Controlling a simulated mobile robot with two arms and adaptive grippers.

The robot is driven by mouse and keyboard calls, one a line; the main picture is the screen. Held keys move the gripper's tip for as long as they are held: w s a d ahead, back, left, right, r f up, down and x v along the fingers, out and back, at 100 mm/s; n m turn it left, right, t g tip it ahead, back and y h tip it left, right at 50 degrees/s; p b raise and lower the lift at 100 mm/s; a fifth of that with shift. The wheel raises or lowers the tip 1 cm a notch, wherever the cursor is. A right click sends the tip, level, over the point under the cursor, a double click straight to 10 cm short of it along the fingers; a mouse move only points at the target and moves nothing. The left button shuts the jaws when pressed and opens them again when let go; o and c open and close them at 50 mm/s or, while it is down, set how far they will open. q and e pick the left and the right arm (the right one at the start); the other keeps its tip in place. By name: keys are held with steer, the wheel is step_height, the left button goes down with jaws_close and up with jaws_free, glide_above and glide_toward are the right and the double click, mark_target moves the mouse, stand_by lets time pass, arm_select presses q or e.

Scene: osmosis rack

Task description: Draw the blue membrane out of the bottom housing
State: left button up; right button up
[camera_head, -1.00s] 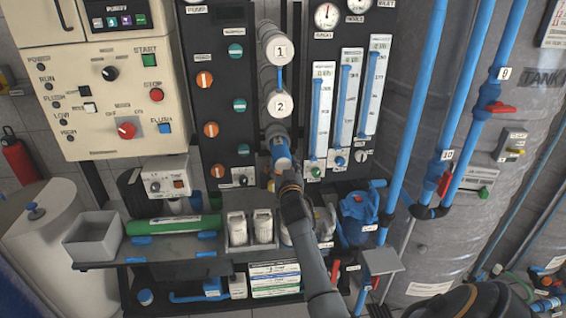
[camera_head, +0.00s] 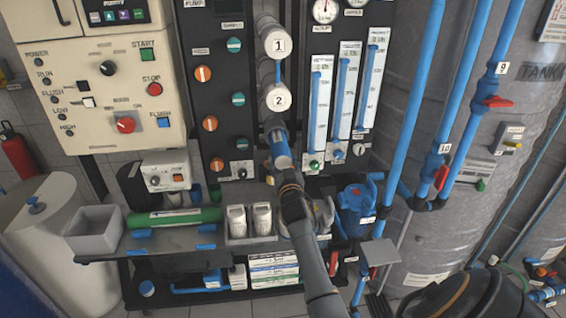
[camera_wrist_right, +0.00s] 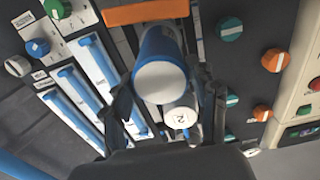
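The blue membrane (camera_head: 279,146) sticks out of the bottom housing (camera_head: 273,125), below the housings marked 1 and 2. Its blue side and pale round end face show. In the right wrist view the membrane (camera_wrist_right: 159,72) points at the camera, with its white end between my fingers. My right gripper (camera_head: 286,172) is at this outer end. In the wrist view its dark fingers stand on either side of the membrane, with gaps that look open. Contact cannot be made out. The part inside the housing is hidden. My left gripper is not in view.
Housings 1 (camera_head: 276,43) and 2 (camera_head: 275,97) are above. Flow meters (camera_head: 344,95) stand to the right, a valve panel (camera_head: 215,90) to the left. Below is a bench (camera_head: 180,241) with a green cylinder (camera_head: 174,218), a grey bin (camera_head: 94,229) and white bottles (camera_head: 237,221).

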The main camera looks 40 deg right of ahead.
steer(key=o, duration=0.3)
steer(key=shift+o, duration=0.2)
steer(key=shift+f, duration=0.15)
steer(key=v, duration=1.2)
